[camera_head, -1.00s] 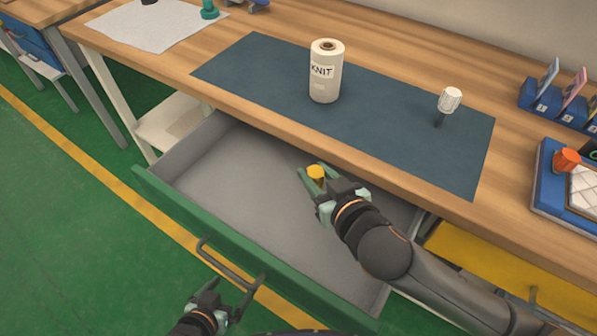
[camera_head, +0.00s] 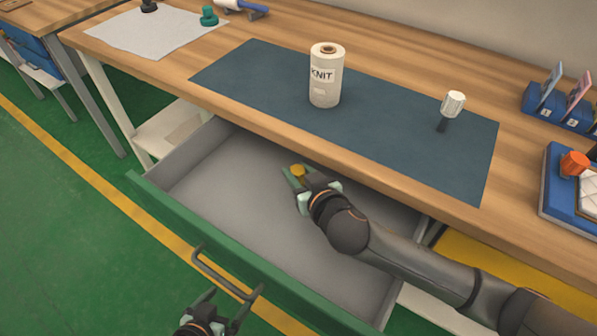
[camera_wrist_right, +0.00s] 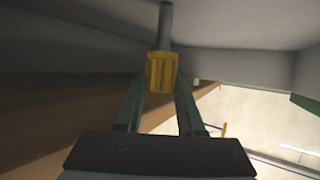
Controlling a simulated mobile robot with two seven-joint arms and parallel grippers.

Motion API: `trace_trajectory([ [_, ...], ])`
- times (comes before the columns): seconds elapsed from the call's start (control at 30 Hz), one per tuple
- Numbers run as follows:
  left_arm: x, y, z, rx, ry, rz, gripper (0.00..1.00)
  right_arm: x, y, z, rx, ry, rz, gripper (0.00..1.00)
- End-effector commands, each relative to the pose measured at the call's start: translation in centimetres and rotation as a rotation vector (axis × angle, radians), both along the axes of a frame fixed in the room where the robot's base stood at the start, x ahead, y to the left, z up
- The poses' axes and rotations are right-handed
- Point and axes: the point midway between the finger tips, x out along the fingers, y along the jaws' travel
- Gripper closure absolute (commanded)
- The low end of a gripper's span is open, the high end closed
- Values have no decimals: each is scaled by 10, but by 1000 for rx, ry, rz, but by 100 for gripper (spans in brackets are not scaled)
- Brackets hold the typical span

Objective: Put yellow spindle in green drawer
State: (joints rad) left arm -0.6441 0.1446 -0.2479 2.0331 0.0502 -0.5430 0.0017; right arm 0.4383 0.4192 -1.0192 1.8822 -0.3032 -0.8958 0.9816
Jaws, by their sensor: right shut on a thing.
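The green drawer (camera_head: 160,205) is pulled open below the bench, and its grey floor is bare. My right gripper (camera_head: 297,178) is over the drawer's opening, near the bench side. It is shut on the yellow spindle (camera_head: 298,170). In the right wrist view the yellow spindle (camera_wrist_right: 161,72) sits between the two fingers, its grey shaft pointing away from the gripper. Whether the shaft touches the drawer is unclear. My left gripper (camera_head: 230,305) is open and empty in front of the drawer handle (camera_head: 222,275).
On the bench's blue mat (camera_head: 400,125) stand a KNIT spool (camera_head: 326,80) and a white-headed tool (camera_head: 452,105). A blue tray (camera_head: 556,195) is at the right. A yellow drawer (camera_head: 500,270) is right of the green one. The bench edge overhangs the drawer's back.

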Motion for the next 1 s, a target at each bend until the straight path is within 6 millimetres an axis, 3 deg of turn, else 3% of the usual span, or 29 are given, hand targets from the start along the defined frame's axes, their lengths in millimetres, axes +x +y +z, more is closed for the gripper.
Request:
trace_trajectory([
  [0.33, 0, 1, -2, 2, 1, 0, 0, 0, 0, -2, 2, -3, 0, 100],
  [0.37, 0, 1, -2, 2, 1, 0, 0, 0, 0, -2, 1, -3, -1, 60],
  [0.6, 1, 1, -1, 1, -1, 0, 0, 0, 0, -2, 1, -3, -1, 33],
  [1.0, 2, 1, 4, 0, -4, 0, 0, -7, -2, 4, 1, -2, 1, 33],
])
